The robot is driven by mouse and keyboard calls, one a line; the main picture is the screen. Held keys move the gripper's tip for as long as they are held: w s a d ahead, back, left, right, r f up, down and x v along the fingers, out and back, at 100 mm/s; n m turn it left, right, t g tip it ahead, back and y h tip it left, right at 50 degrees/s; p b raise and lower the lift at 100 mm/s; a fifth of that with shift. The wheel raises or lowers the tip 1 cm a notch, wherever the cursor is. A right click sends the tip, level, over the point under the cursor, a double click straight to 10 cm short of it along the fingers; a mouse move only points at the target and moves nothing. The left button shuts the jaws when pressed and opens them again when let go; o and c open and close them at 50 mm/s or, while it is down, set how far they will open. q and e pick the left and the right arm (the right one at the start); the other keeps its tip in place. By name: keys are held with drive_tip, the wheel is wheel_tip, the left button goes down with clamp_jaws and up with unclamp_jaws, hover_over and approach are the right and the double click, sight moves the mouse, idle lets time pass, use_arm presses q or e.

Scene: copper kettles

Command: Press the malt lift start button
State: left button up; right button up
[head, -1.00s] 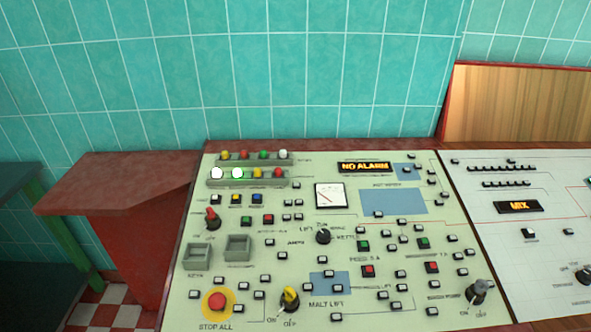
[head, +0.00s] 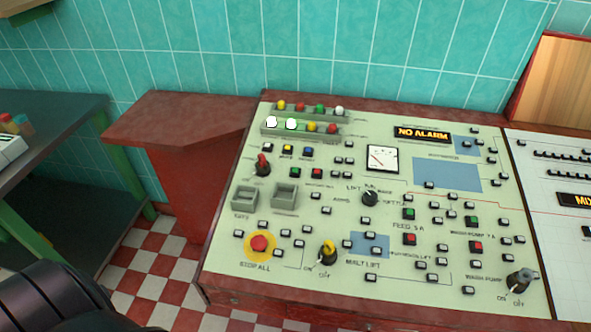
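The control panel (head: 225,262) is a sloping pale green board with many small buttons. The words MALT LIFT (head: 363,263) are printed near its lower middle, just below a blue rectangle (head: 371,240) with small pale buttons around it. A yellow rotary switch (head: 328,253) marked on and off stands left of the words. Green and red square buttons (head: 409,214) (head: 410,239) sit to the upper right, by the FEED label. I cannot tell which button is the malt lift start. A black ribbed part of mine shows at the lower left. Neither gripper's fingers are in view.
A red stop knob (head: 259,243) on a yellow disc sits at the panel's lower left. The display (head: 423,134) reads NO ALARM. A red side table (head: 180,120) and a dark green-legged table (head: 50,130) stand left. A white panel (head: 560,200) adjoins on the right.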

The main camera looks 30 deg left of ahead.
use_arm(q)
clamp_jaws()
idle(1.4)
